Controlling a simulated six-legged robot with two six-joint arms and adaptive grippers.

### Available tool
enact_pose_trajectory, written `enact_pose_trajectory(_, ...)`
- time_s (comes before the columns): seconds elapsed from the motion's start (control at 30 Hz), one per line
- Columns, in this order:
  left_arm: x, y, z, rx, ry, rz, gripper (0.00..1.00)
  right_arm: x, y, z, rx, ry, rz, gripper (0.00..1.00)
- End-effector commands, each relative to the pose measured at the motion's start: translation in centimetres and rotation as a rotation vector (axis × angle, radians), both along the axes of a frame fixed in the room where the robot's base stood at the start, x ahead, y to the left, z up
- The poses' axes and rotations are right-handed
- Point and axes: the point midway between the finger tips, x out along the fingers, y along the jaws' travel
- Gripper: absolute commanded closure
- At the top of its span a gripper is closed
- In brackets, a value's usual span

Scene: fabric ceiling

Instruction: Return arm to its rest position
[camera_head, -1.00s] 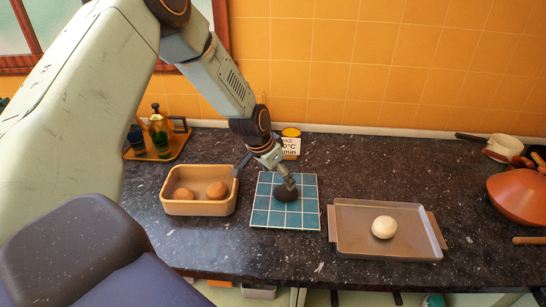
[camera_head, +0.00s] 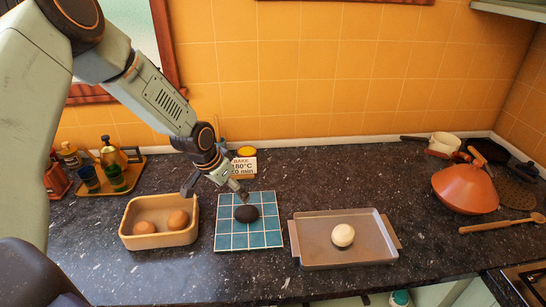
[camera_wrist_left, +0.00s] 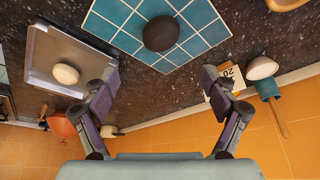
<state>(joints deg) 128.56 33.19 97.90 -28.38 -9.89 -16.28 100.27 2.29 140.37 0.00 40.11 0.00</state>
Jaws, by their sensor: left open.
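My left gripper (camera_head: 214,188) is open and empty above the back edge of the blue tiled board (camera_head: 230,238). It also shows in the left wrist view (camera_wrist_left: 160,78), its two fingers spread wide apart. A dark round bun-like piece (camera_head: 246,213) lies on the board, below and clear of the fingers. In the left wrist view the dark piece (camera_wrist_left: 161,33) sits beyond the fingertips, with nothing between them. My right gripper is not in view.
A wooden box (camera_head: 160,240) with two brown round pieces stands left of the board. A metal tray (camera_head: 318,246) with a pale round piece (camera_head: 343,235) is at right. Behind are a bottle tray (camera_head: 125,178) and a baking sign (camera_head: 243,167). An orange lidded pot (camera_head: 465,188) stands far right.

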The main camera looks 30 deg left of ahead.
Motion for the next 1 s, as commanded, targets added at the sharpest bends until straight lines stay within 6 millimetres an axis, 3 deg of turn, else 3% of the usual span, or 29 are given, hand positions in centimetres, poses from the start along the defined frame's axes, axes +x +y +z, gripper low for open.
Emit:
enact_pose_trajectory(0.27, 0.1, 0.0, -0.5, 0.001, 0.001, 0.001, 0.15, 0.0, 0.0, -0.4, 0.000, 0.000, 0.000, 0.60)
enact_pose_trajectory(1.0, 2.9, -0.7, -7.6, 0.001, 0.002, 0.000, 0.15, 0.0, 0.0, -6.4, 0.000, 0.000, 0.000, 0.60)
